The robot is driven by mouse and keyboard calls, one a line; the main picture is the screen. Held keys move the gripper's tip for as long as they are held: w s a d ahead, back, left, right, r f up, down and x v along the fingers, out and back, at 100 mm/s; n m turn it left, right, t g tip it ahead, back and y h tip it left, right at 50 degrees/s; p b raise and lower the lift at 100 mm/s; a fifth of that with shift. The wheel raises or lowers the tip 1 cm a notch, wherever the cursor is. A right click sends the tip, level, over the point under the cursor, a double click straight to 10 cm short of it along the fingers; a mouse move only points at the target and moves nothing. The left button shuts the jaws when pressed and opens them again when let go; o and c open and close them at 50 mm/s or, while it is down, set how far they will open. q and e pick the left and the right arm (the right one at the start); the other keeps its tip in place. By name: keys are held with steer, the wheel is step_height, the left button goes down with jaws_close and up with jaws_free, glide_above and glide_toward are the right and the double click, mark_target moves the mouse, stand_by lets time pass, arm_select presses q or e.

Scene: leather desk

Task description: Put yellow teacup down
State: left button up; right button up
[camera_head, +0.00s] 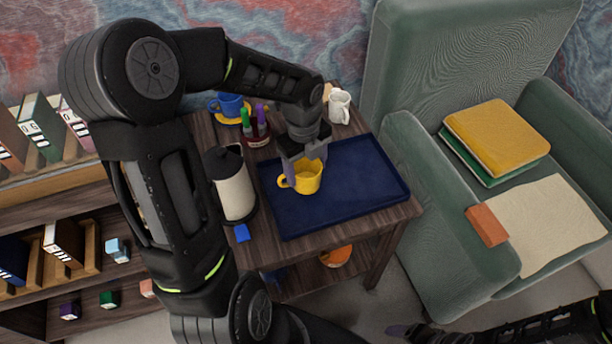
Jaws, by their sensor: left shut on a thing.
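The yellow teacup (309,180) is upright at the left part of the dark blue tray (360,200), its handle pointing left. I cannot tell whether its base touches the tray. My left gripper (307,160) comes down from above and is shut on the cup's far rim. The tray lies on the small wooden table (400,215). My right arm shows at the bottom right; its gripper (398,330) is low near the bottom edge, dark and small, and its jaws cannot be made out.
A green armchair (430,200) is close on the right. The tray's right half is clear.

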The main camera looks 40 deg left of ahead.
arm_select(q)
steer(key=shift+f, duration=1.65)
steer(key=shift+f+b, duration=0.1)
steer(key=shift+b, duration=0.25)
steer(key=o, duration=1.5)
steer(key=shift+o, duration=0.2)
steer(key=shift+r, duration=0.55)
step_height(320, 180, up, 11)
steer(key=p, duration=0.2)
steer(key=shift+s, duration=0.25)
steer(key=shift+a, duration=0.1)
